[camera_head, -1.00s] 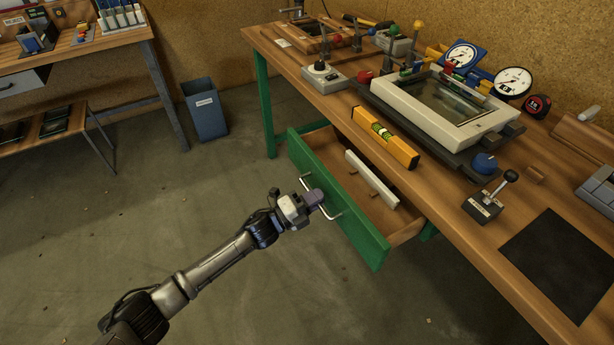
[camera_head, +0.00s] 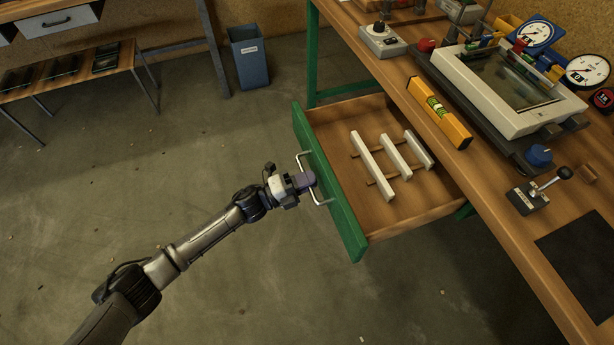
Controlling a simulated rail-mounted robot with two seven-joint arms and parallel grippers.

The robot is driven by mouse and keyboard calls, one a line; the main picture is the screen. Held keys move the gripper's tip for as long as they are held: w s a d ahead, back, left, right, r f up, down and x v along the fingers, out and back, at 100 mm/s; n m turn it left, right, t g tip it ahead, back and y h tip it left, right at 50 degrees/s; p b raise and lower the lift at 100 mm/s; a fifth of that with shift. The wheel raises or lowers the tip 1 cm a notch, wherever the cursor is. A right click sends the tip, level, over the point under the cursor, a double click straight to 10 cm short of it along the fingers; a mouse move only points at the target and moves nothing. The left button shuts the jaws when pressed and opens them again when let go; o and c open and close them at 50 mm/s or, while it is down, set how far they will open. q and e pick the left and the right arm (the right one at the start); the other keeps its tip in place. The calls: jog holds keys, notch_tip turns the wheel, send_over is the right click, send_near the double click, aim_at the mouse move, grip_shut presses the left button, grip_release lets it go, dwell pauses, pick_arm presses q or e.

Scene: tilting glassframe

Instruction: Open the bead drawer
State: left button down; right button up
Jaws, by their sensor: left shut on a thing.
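The bead drawer (camera_head: 333,199) has a green front and a wooden inside, and it stands well out from under the workbench. Several white beads (camera_head: 373,165) lie in it across thin wooden strips. A pale metal bar handle (camera_head: 318,199) sits on the green front. My left gripper (camera_head: 304,181) is shut on this handle, outside the drawer front; its fingers hide the middle of the bar. My right gripper is not in view.
The wooden workbench (camera_head: 500,240) carries a yellow spirit level (camera_head: 440,112), a white frame (camera_head: 507,90), a lever box (camera_head: 530,198) and dial gauges. A blue bin (camera_head: 249,57) stands behind on the floor. The floor in front of the drawer is clear.

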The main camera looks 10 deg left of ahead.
pick_arm(q)
jog(key=c, duration=1.2)
grip_release()
jog(key=shift+a, duration=0.1)
jog(key=p+v, duration=0.2)
jog(key=v, duration=1.1)
jog(key=shift+s+a+p, duration=0.2)
jog(key=shift+a+p, duration=0.1)
